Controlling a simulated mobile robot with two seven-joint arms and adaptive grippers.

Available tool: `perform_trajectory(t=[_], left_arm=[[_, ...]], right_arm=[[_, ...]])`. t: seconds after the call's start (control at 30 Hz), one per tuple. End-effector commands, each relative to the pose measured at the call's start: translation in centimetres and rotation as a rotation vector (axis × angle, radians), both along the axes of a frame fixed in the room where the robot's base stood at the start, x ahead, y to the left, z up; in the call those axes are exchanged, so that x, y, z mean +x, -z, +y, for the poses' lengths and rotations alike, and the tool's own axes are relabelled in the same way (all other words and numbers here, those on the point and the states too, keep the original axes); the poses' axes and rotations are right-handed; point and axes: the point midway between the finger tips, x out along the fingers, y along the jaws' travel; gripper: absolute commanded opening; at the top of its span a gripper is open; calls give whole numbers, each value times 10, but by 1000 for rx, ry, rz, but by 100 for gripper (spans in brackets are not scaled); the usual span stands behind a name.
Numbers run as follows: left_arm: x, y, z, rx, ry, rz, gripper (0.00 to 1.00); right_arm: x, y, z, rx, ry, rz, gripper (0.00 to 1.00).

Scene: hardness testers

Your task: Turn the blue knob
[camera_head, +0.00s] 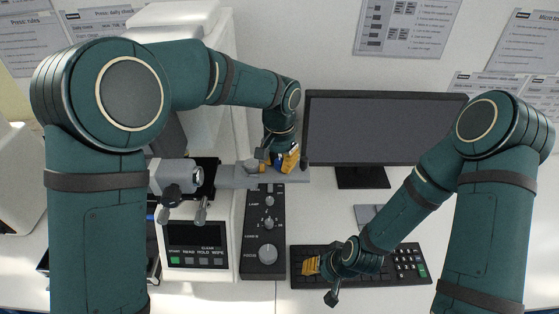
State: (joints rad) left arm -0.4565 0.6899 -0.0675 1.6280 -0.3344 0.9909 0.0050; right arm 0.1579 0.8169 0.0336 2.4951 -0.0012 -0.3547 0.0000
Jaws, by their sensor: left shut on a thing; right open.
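My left gripper (272,162) is at the right end of the tester's grey stage arm (238,176), above the dark control panel (265,232). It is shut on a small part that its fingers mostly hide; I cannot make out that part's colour. No clearly blue knob shows. The panel's visible knobs are grey, the largest being the focus knob (268,254). My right gripper (319,281) is open and empty over the keyboard's left end.
The black keyboard (385,279) lies at the front right, with a monitor (376,128) behind it. The tester's display box (196,242) stands left of the panel. Printed sheets (403,27) hang on the back wall.

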Motion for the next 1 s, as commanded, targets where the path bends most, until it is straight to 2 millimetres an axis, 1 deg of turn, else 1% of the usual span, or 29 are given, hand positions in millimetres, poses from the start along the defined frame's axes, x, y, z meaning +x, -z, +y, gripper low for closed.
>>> perform_trajectory(t=[0.03,0.23,0.27,0.3,0.33,0.63,0.73,0.87,1.0], left_arm=[[-2,3,0,4,2,7,0],[-2,3,0,4,1,7,0],[-2,3,0,4,1,7,32],[-2,3,0,4,1,7,46],[-2,2,0,3,1,6,57],[-1,1,0,2,-1,2,58],[0,-4,0,0,-1,0,58],[1,-21,0,-2,-1,-2,58],[1,-49,0,-2,-1,-3,58]], right_arm=[[0,0,0,0,0,0,47],[0,0,0,0,0,0,47],[0,0,0,0,0,0,47],[0,0,0,0,0,0,47],[0,0,0,0,0,0,47],[0,0,0,0,0,0,47],[0,0,0,0,0,0,47],[0,0,0,0,0,0,47],[0,0,0,0,0,0,47]])
